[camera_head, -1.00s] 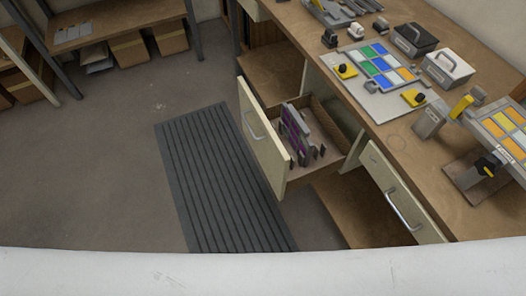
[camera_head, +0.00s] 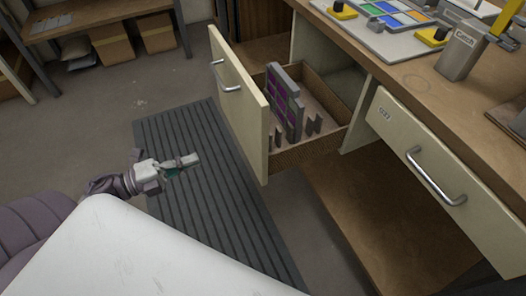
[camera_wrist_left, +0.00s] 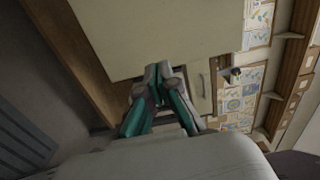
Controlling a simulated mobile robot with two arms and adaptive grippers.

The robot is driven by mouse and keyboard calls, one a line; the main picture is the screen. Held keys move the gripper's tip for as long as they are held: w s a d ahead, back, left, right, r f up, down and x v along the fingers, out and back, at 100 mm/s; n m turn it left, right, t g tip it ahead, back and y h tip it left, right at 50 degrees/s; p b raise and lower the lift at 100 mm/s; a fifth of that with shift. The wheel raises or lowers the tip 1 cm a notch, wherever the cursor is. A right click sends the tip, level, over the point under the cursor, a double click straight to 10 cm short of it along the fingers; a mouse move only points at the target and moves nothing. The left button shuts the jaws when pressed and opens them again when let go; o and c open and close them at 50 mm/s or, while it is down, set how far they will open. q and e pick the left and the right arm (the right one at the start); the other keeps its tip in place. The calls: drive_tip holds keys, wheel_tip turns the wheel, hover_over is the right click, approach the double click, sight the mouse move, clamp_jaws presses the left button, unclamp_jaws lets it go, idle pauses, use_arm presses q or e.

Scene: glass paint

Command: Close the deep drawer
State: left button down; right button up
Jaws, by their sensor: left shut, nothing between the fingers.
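The deep drawer (camera_head: 241,100) has a cream front with a metal bar handle. It is pulled out from the bench, and grey and purple framed pieces (camera_head: 285,102) stand inside it. My left gripper (camera_head: 190,160) is shut and empty, left of the drawer front and apart from it, above the dark mat. In the left wrist view my shut fingers (camera_wrist_left: 158,75) point toward a cream panel (camera_wrist_left: 165,30), which fills the upper middle. My right gripper is not in view.
A second cream drawer (camera_head: 440,175) with a bar handle is at the right under the wooden bench top (camera_head: 390,55). A ribbed mat (camera_head: 215,195) lies on the floor. A low shelf with cardboard boxes (camera_head: 112,42) stands at the back left.

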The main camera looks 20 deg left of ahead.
use_arm(q)
approach(252, 140)
drive_tip(key=x, duration=0.7)
drive_tip(key=shift+w+d+r, duration=0.1)
drive_tip(key=shift+w+d, duration=0.05)
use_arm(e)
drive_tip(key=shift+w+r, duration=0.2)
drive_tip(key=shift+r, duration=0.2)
use_arm(q)
drive_tip(key=shift+w+d, duration=0.15)
drive_tip(key=x, duration=2.5)
drive_tip(key=shift+w+d+p, duration=0.2)
drive_tip(key=shift+d+p, duration=0.05)
drive_tip(key=shift+p, duration=0.05)
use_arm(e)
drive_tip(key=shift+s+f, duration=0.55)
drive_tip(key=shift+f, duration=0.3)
